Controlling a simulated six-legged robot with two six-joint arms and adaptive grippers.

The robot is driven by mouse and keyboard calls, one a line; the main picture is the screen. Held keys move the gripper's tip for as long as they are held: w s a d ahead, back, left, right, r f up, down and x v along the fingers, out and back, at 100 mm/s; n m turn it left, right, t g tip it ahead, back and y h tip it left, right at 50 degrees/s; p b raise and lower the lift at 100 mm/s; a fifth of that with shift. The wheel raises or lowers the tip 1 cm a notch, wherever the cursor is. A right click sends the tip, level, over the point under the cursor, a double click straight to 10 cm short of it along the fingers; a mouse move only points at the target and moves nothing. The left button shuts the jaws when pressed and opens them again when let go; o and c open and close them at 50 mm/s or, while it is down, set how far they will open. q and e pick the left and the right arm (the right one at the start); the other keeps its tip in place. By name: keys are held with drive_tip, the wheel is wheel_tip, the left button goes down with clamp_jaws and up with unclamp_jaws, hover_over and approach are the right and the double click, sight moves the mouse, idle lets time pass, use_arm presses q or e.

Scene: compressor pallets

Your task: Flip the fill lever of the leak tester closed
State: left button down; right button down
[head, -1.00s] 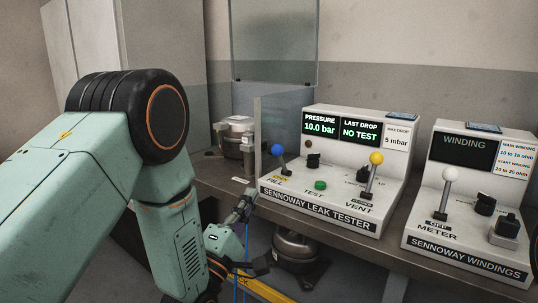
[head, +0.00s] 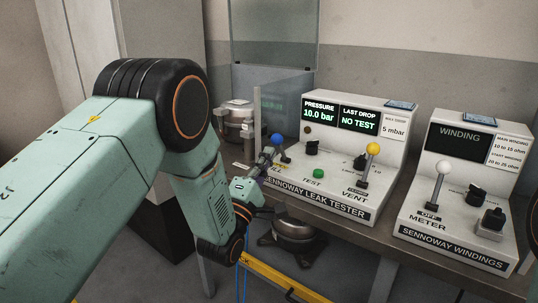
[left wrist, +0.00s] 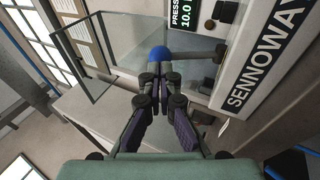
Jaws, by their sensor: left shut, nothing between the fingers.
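The leak tester (head: 335,165) is a white console on the bench; its screens read 10.0 bar and NO TEST. Its fill lever has a blue knob (head: 277,139) at the left end of the panel. My left gripper (head: 268,156) is shut and empty, close beside the lever, and partly covers its stem and the FILL label. In the left wrist view the blue knob (left wrist: 157,55) is just beyond the shut fingertips (left wrist: 160,78), with its stem running to the right. I cannot tell whether they touch. My right gripper is out of view.
On the tester stand the yellow vent lever (head: 373,149) and a green test button (head: 318,174). A clear guard panel (left wrist: 110,60) stands close by the fill lever. The windings tester (head: 455,200) is at the right. A compressor (head: 238,120) stands behind, left.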

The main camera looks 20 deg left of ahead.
use_arm(q)
drive_tip(key=shift+w+d+r, duration=0.1)
drive_tip(key=shift+w+r, duration=0.25)
drive_tip(key=shift+w, duration=0.3)
